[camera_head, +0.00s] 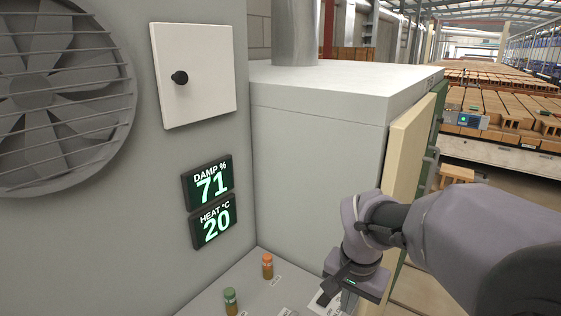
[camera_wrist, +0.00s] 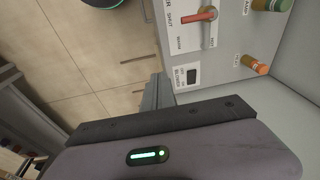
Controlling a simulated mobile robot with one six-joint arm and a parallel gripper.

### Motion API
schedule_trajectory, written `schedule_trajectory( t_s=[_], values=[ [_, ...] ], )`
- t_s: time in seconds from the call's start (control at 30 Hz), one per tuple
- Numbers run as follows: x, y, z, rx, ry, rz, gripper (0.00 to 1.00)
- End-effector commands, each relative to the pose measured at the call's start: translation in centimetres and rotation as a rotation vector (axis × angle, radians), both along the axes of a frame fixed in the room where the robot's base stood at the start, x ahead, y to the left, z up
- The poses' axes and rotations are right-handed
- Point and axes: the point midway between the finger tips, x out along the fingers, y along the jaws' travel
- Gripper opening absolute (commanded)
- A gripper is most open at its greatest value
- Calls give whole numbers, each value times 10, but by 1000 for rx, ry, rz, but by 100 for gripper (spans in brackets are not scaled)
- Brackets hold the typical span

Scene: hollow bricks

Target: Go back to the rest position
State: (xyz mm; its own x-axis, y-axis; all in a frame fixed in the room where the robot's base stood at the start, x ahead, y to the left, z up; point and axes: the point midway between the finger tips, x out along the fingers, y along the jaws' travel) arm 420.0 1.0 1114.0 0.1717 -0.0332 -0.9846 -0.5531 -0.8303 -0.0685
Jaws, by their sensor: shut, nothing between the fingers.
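My gripper (camera_head: 332,287) hangs at the lower right of the head view, above the control ledge (camera_head: 262,291) and in front of the cream door edge. Its fingers are shut and empty. In the wrist view the gripper (camera_wrist: 156,92) points toward the edge of the panel, and its dark body with a green light fills the bottom. It appears apart from the knobs and the lever. No marker of a rest position shows.
An orange knob (camera_head: 267,266) and a green knob (camera_head: 230,301) stand on the ledge. Wall displays (camera_head: 212,205) read damp 71 and heat 20. A cream door (camera_head: 405,150) stands beside my arm. Brick stacks (camera_head: 500,105) are behind.

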Motion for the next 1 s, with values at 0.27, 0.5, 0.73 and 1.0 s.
schedule_trajectory(
  t_s=[0.27, 0.5, 0.73, 1.0],
  values=[
    [-71, 14, 38, 63, -140, 82, 0],
    [-150, 32, 44, 115, -307, 184, 0],
    [-175, 39, 39, 128, -369, 226, 0],
    [-175, 39, 39, 128, -369, 226, 0]
  ],
)
